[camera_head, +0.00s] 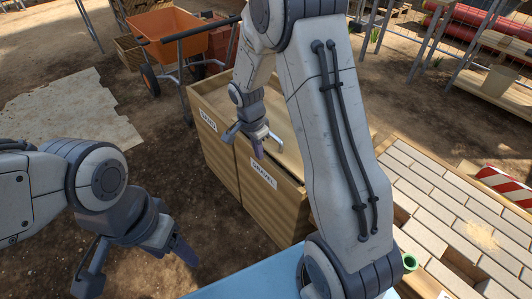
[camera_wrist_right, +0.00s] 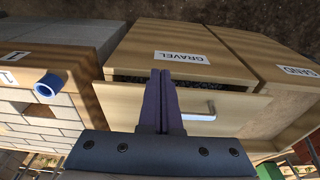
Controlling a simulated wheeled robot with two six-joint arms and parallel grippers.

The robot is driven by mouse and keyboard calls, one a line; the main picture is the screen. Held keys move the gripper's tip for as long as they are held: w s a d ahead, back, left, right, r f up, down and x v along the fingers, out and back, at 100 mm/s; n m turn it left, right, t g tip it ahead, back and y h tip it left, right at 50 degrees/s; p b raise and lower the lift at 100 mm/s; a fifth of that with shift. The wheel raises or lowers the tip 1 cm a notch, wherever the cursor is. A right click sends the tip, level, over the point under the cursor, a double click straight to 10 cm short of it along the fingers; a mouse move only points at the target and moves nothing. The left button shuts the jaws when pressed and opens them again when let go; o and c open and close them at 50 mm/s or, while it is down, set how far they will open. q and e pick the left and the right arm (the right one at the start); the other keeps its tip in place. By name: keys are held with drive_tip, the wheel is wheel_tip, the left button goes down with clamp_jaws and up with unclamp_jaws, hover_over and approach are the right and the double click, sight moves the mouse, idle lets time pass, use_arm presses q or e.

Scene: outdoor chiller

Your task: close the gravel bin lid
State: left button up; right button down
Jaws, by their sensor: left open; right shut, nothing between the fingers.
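The wooden gravel bin (camera_head: 272,205) stands in the middle of the head view, with a GRAVEL label on its front. In the right wrist view its front panel (camera_wrist_right: 140,45) is seen upside down. The gravel bin lid (camera_wrist_right: 240,105), with a silver handle (camera_wrist_right: 198,117), stands partly open; dark gravel (camera_wrist_right: 215,76) shows in the gap. My right gripper (camera_head: 257,150) is shut and empty at the bin's opening. In the wrist view its fingertips (camera_wrist_right: 161,76) overlap the gap beside the handle; contact is unclear. My left gripper (camera_head: 138,272) is open and empty at lower left, away from the bin.
The sand bin (camera_head: 215,150) adjoins on the left. A blue surface (camera_head: 245,284) lies in front. An orange wheelbarrow (camera_head: 170,35) stands behind.

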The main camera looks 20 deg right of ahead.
drive_tip(key=d+n+t+p, duration=0.1)
drive_tip(key=d+n, duration=0.1)
drive_tip(key=d, duration=0.2)
drive_tip(key=d+n+t+p, duration=0.1)
drive_tip(key=d+n, duration=0.1)
drive_tip(key=d, duration=0.2)
drive_tip(key=d+r+n+t+p, duration=0.1)
drive_tip(key=d+n, duration=0.2)
drive_tip(key=d, duration=0.1)
drive_tip(key=shift+s, duration=0.1)
drive_tip(key=s+d+r+n+t+y+p, duration=0.1)
drive_tip(key=s+d+n+t+y+p, duration=0.15)
drive_tip(key=n, duration=0.35)
drive_tip(key=n+t+y+b, duration=0.1)
drive_tip(key=n+t+y, duration=0.1)
drive_tip(key=n+t, duration=0.15)
hover_over(275, 154)
drive_tip(key=s+d, duration=0.1)
drive_tip(key=s, duration=0.2)
wheel_tip(275, 154, down, 4)
drive_tip(key=shift+w+r+n+g, duration=0.1)
drive_tip(key=shift+w+n+g, duration=0.05)
drive_tip(key=shift+n+g, duration=0.35)
wheel_tip(275, 154, down, 2)
drive_tip(key=shift+f+b, duration=0.25)
drive_tip(key=shift+b, duration=0.05)
drive_tip(key=shift+a+f, duration=0.1)
drive_tip(key=shift+f, duration=0.5)
